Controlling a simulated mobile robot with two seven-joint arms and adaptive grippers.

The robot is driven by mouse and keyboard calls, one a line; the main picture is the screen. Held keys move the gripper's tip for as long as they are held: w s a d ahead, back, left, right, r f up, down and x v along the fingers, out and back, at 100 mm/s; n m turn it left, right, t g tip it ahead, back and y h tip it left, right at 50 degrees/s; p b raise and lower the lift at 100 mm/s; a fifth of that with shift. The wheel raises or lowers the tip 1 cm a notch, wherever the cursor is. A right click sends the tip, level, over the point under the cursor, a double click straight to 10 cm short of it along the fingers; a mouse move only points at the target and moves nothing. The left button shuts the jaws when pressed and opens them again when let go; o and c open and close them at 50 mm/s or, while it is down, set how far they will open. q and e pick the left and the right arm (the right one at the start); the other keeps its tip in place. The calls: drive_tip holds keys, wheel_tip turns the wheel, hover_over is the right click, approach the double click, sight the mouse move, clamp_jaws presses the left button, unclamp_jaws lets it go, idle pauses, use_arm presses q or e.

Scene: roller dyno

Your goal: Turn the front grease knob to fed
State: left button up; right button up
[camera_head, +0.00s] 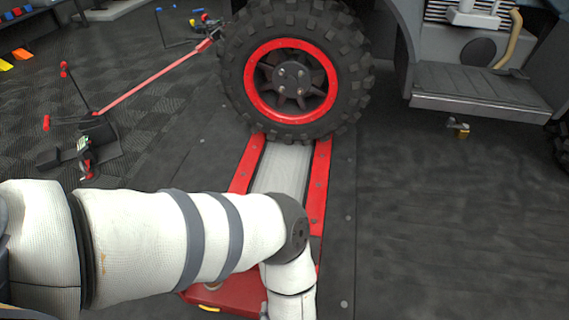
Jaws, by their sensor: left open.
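I cannot make out the front grease knob; my left arm covers part of the near end of the roller dyno. The dyno has a red frame (321,180) around a pale grey roller bed (283,168). A red housing (235,297) with a small yellow strip (209,308) shows below my arm. My left arm crosses from the left over the dyno and bends down at the bottom edge. Its gripper is out of the picture below. My right gripper is not in view.
A large black tyre (348,95) with a red rim stands at the far end of the roller bed. A red bar (150,80) runs from a floor stand to the tyre. A grey vehicle step (480,88) is at right, a small brass-coloured fitting (459,129) below it. The right floor is clear.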

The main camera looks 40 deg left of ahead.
use_arm(q)
drive_tip(key=b+x, duration=0.4)
drive_tip(key=x, duration=0.6)
drive_tip(key=shift+w+a+f, duration=0.1)
drive_tip(key=shift+a+f, duration=0.05)
drive_tip(key=shift+f, duration=0.1)
drive_tip(key=shift+w+a+f, duration=0.2)
drive_tip(key=shift+w+a, duration=0.1)
drive_tip(key=c, duration=1.2)
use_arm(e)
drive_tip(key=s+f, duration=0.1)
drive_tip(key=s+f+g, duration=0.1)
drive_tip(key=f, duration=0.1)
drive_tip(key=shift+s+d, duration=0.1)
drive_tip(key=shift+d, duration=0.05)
